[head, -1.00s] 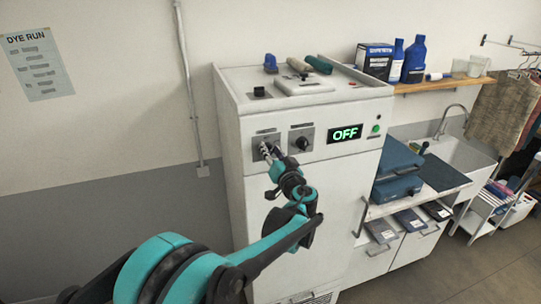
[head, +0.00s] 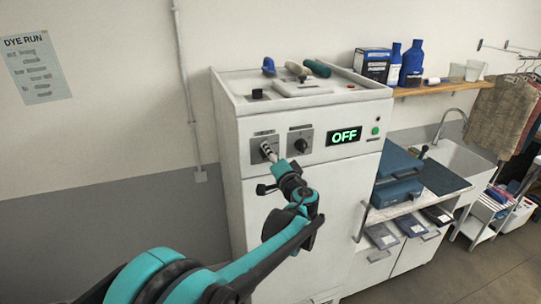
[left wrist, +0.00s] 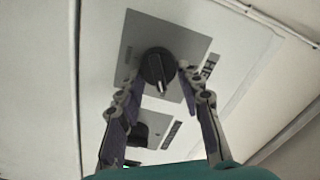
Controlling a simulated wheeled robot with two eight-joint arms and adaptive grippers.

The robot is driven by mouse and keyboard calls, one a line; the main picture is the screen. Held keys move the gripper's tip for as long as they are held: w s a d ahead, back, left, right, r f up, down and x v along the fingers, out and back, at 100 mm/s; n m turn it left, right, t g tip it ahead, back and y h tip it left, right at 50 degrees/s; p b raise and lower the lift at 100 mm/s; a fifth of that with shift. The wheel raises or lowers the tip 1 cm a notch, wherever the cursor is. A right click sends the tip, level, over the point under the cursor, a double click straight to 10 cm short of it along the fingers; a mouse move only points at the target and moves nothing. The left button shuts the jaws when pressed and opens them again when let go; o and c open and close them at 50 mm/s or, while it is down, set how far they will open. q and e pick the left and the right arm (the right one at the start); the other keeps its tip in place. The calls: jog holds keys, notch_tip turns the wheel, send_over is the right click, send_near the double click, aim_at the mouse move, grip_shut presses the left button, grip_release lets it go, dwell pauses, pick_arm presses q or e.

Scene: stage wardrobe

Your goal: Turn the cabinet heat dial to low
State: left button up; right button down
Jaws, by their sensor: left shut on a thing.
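The heat dial (left wrist: 157,66) is a round black knob with a pale mark, on a grey plate whose partly hidden label begins "HE". My left gripper (left wrist: 161,80) has a finger on each side of the dial and is shut on it. In the head view my left gripper (head: 268,152) is at the left plate of the white cabinet (head: 320,195) and hides most of the dial. A second black dial (head: 301,145) is just to its right, and also shows in the left wrist view (left wrist: 138,135). The display (head: 344,136) reads OFF in green. My right gripper is out of view.
A green button (head: 375,131) is right of the display. Bottles (head: 413,62) and a box stand on a wooden shelf (head: 440,87) at right. Below are a blue case (head: 396,187) and a sink (head: 460,160). A vertical pipe (head: 187,90) runs along the wall at left.

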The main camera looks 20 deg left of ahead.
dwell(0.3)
pick_arm(q)
jog(key=o, duration=1.2)
jog(key=shift+c, duration=0.2)
jog(key=shift+d, duration=0.1)
jog(key=shift+s, duration=0.1)
jog(key=v, duration=1.2)
jog(key=shift+f, duration=0.1)
